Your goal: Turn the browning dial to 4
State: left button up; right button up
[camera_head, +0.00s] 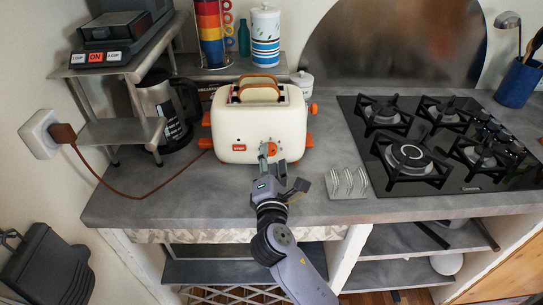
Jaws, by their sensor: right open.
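A cream toaster (239,122) with orange levers and feet stands on the grey counter, with bread slices (259,92) in its top slots. Its orange browning dial (274,149) is on the front face, right of centre; the number it points to is too small to read. My right gripper (267,158) comes up from below, with its fingertips close in front of the dial. It is open, and one finger reaches up at the dial's left side. I cannot tell whether it touches the dial. My left gripper is not in view.
A metal toast rack (347,184) stands on the counter right of my right gripper. A gas hob (440,143) fills the right side. A brown cord (125,195) runs from the toaster to a wall socket (42,136).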

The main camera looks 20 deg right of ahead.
jog(key=v, duration=1)
jog(key=shift+s, duration=0.1)
